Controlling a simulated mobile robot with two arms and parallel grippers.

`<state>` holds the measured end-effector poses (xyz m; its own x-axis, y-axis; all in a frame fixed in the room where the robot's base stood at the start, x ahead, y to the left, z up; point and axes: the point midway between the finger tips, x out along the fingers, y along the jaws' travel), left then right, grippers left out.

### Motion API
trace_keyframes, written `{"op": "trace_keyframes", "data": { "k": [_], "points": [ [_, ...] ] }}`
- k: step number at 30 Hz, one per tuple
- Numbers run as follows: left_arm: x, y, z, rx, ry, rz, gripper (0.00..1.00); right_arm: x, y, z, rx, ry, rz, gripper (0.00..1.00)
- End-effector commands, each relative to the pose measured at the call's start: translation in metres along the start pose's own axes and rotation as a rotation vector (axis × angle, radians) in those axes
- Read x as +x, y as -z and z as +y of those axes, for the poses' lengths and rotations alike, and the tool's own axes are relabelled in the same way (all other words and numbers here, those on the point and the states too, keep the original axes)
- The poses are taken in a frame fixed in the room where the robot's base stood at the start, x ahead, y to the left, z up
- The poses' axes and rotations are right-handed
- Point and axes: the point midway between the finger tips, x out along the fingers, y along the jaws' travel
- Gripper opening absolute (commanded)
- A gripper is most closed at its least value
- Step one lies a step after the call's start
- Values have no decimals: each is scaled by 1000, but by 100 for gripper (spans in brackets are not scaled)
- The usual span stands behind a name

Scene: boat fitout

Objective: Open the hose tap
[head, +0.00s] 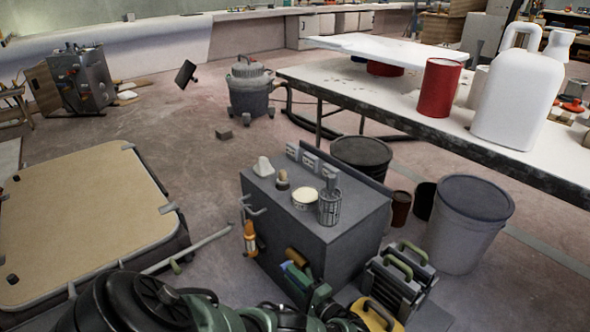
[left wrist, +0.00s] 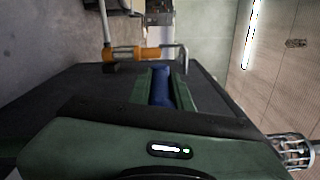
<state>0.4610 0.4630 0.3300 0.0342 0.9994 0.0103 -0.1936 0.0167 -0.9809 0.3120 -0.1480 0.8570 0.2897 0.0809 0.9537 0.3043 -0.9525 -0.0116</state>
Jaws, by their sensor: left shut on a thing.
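My left gripper (head: 297,280) is at the front face of the dark grey cabinet (head: 340,232). In the left wrist view its green fingers are shut on a blue handle (left wrist: 160,90), which appears to be the hose tap's handle. The fingers lie along both sides of it. The rest of the tap is hidden by my gripper, so I cannot tell how far it is turned. A tan-orange cylinder (head: 297,257) shows just above the gripper. My right gripper is not in view.
An orange-handled tool (head: 250,238) hangs on a metal bracket left of the gripper; it also shows in the left wrist view (left wrist: 135,54). A wire cage cup (head: 330,205) and a white-topped tub (head: 305,198) stand on the cabinet. Grey cases (head: 398,278) stand at right.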

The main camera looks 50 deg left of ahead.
Motion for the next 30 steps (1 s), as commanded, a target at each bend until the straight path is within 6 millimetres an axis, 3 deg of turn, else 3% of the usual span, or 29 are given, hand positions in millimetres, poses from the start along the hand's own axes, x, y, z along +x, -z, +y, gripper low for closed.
{"op": "trace_keyframes", "data": {
  "k": [14, 15, 16, 26, 30],
  "points": [
    [3, -1, 0, 2, 9, -4, 0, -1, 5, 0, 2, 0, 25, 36],
    [3, -1, 0, 3, 9, -4, 31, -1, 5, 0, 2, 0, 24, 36],
    [2, -1, 0, 3, 8, -4, 39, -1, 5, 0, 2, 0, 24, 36],
    [1, 0, 0, 1, 6, -2, 41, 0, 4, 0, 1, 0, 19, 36],
    [1, -1, -4, 1, 6, -1, 41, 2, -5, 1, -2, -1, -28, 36]
  ]
}}
